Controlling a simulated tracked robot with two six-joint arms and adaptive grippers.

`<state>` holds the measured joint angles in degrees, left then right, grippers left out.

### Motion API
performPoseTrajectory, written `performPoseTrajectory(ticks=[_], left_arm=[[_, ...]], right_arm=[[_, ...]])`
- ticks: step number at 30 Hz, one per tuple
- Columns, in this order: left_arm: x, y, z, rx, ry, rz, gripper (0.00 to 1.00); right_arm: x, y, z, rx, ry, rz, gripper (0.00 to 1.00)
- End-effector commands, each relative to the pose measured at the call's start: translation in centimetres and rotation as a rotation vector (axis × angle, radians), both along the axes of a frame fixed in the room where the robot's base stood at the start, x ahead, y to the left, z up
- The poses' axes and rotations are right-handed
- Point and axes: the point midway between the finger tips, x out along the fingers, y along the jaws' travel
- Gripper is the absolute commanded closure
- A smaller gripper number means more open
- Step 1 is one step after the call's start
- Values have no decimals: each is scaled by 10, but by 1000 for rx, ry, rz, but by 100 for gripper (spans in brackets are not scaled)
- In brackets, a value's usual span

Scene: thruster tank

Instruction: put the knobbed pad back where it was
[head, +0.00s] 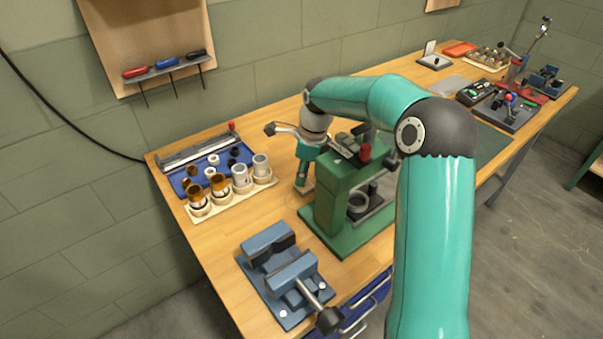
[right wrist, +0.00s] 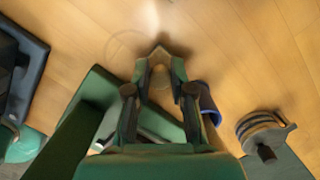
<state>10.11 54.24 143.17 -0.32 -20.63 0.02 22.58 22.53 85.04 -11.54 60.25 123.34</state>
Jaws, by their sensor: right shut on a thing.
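My right gripper (head: 304,172) points down over the wooden bench, just left of the green press. In the right wrist view its two fingers (right wrist: 160,72) are closed on a small tan-brown piece (right wrist: 160,55), which I take to be the knobbed pad. It also shows in the head view as a brown block (head: 306,188) under the fingers. The fingers hide most of it, and I cannot tell whether it touches the bench. A faint ring mark (right wrist: 125,46) is on the bench beside it. My left gripper is not in view.
The green press (head: 345,200) stands close on the right. A blue-grey vise (head: 283,275) is at the near edge. A pale rack (head: 230,197) of cylinders and a blue tray (head: 180,182) stand to the left. Bare bench lies between rack, vise and press.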

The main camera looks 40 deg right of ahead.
Motion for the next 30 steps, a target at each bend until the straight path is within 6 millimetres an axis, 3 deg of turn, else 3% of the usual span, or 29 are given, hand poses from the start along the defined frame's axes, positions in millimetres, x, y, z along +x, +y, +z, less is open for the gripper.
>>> performPoseTrajectory(ticks=[7,8,12,24,30], left_arm=[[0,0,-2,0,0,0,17],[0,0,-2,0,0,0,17],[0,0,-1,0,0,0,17],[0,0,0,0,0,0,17],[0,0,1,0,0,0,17]], right_arm=[[0,0,-3,0,0,1,100],[0,0,-2,0,0,1,74],[0,0,-2,0,0,1,52],[1,0,4,-1,-2,1,52],[-3,-3,31,-2,-4,0,52]])
